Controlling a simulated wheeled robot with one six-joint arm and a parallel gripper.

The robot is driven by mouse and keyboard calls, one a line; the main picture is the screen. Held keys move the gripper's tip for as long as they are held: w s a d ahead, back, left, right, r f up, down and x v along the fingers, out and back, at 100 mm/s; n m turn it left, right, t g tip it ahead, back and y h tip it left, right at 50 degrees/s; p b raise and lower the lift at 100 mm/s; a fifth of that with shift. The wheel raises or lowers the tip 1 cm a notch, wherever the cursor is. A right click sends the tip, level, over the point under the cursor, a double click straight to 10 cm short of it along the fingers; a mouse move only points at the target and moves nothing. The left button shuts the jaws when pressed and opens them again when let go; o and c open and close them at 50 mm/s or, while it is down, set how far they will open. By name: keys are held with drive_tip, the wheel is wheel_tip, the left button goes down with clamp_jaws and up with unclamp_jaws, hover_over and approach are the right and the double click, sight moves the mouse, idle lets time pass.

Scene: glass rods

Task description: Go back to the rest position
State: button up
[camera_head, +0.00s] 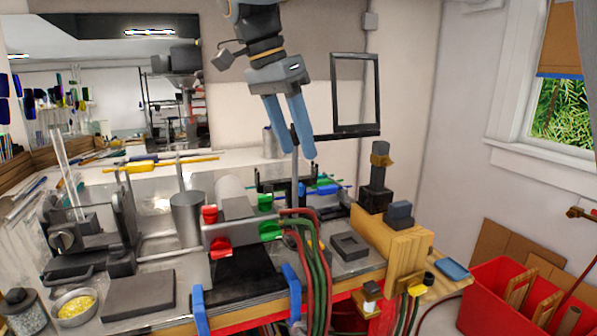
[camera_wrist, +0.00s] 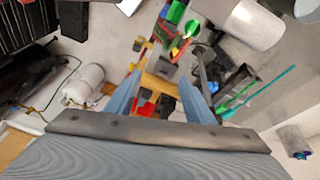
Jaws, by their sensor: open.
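My gripper (camera_head: 291,127) hangs from above over the back middle of the workbench in the head view. Its two long blue fingers point down and are apart, with nothing seen held between them. In the wrist view the open fingers (camera_wrist: 159,98) also show on both sides of the centre. A thin grey upright post (camera_head: 295,160) stands close to the fingertips in the head view; I cannot tell whether they touch. No glass rod shows in the gripper.
A dark square frame (camera_head: 356,128) stands just right of my gripper. A grey cup (camera_head: 187,214), red and green clamps (camera_head: 268,230) and hoses (camera_head: 318,270) crowd the bench. A dark post (camera_head: 377,180) stands on the right. A red crate (camera_head: 500,290) is at the lower right.

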drive_tip(key=d+f+n+y+b, duration=0.1)
drive_tip(key=d+f+n, duration=0.15)
drive_tip(key=f, duration=0.35)
drive_tip(key=d+f+n+b, duration=0.1)
drive_tip(key=d+f, duration=0.3)
drive_tip(key=f, duration=0.2)
drive_tip(key=n+y, duration=0.1)
drive_tip(key=n, duration=0.2)
approach(373, 289)
drive_tip(key=w+a, duration=0.3)
drive_tip(key=a, duration=0.1)
drive_tip(key=shift+n+y, duration=0.5)
drive_tip(key=shift+n, duration=0.45)
drive_tip(key=s+d+f, duration=0.1)
drive_tip(key=f, duration=0.1)
drive_tip(key=s+d+f+b, duration=0.1)
drive_tip(key=s+d+f, duration=0.1)
drive_tip(key=f, duration=0.1)
drive_tip(key=s+d+f+b, duration=0.1)
drive_tip(key=f, duration=0.1)
drive_tip(key=shift+s+d+f, duration=0.2)
drive_tip(key=s+d+f+n+b, duration=0.1)
drive_tip(key=s+d+f+n, duration=0.1)
drive_tip(key=s+d+f, duration=0.2)
wheel_tip(373, 289, down, 3)
drive_tip(key=shift+s+r, duration=0.15)
drive_tip(key=shift+s, duration=0.8)
